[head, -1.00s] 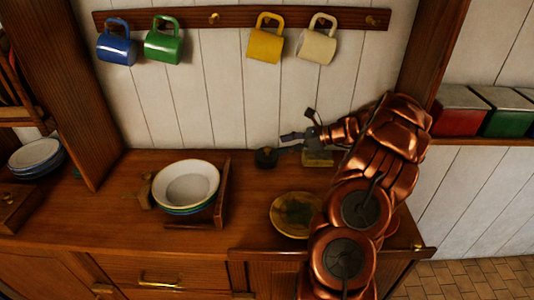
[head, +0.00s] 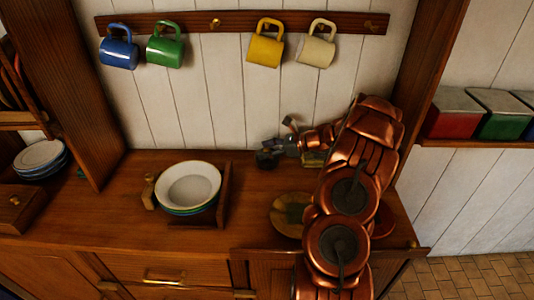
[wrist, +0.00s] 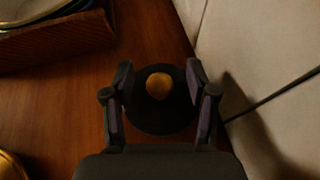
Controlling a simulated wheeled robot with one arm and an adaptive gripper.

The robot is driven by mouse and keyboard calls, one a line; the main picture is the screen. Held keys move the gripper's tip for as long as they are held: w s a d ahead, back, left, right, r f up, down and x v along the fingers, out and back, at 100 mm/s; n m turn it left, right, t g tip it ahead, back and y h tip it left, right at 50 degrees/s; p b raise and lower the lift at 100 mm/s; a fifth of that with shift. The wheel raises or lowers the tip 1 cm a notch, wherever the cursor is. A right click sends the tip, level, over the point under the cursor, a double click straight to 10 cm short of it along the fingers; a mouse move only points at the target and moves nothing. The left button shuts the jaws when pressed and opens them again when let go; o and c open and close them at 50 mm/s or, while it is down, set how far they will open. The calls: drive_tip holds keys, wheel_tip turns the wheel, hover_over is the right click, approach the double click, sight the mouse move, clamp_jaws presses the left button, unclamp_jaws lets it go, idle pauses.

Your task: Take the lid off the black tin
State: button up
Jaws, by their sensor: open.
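The black tin (head: 264,160) stands on the wooden counter close to the white plank wall. In the wrist view its round dark lid (wrist: 150,118) is seen from above, with a brass-coloured knob (wrist: 159,86) on top. My gripper (head: 272,151) is at the tin, and in the wrist view my gripper (wrist: 159,92) is open with one finger on each side of the knob, over the lid. I cannot tell whether the fingers touch the lid. The lower body of the tin is hidden.
A wooden rack with stacked bowls (head: 188,187) stands to the left. A yellowish plate (head: 286,210) lies in front, partly behind my arm. A yellowish block (head: 313,159) is beside the tin under my arm. Mugs hang above, including a yellow mug (head: 265,43).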

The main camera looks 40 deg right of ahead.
clamp_jaws()
idle(0.4)
drive_tip(key=shift+r, duration=0.1)
